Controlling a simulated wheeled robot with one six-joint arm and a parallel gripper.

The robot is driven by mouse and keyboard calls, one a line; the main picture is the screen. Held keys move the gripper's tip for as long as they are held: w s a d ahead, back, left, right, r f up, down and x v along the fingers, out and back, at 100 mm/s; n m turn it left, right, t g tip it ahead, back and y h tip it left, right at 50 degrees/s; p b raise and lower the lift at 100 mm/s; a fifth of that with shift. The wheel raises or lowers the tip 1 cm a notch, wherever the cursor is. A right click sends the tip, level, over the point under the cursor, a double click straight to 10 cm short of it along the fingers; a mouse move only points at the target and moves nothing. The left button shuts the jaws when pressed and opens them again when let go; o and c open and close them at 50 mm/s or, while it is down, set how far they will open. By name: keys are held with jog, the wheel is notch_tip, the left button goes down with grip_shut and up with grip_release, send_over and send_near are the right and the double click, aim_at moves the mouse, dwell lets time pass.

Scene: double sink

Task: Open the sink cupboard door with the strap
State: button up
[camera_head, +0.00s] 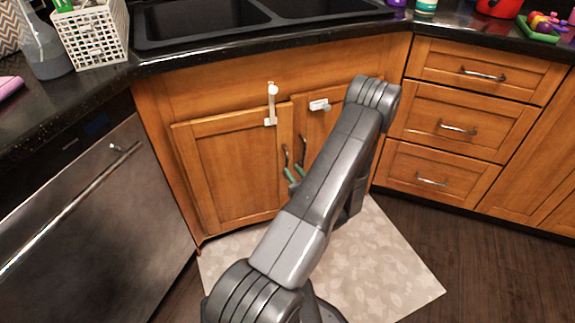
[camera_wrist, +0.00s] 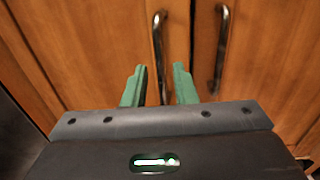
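The sink cupboard has two wooden doors, a left door (camera_head: 230,165) and a right door (camera_head: 315,125) partly hidden by my arm. A white strap (camera_head: 272,105) hangs from the frame over the left door's upper right corner. A small white piece (camera_head: 319,105) is fixed high on the right door. My gripper (camera_head: 294,173) is open at the doors, below the strap. In the wrist view its green fingers (camera_wrist: 158,82) stand on either side of the left door's metal handle (camera_wrist: 158,45). Contact with the handle cannot be told. The right handle (camera_wrist: 222,50) is right of the fingers.
The dishwasher (camera_head: 95,215) is at the left, with a long bar handle. Drawers (camera_head: 455,125) stand at the right. A pale mat (camera_head: 385,260) lies on the floor before the cupboard. The black double sink (camera_head: 205,18) and countertop are above the doors.

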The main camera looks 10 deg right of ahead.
aim_at(287, 164)
jog(key=x, duration=0.5)
jog(key=shift+s, duration=0.1)
grip_shut()
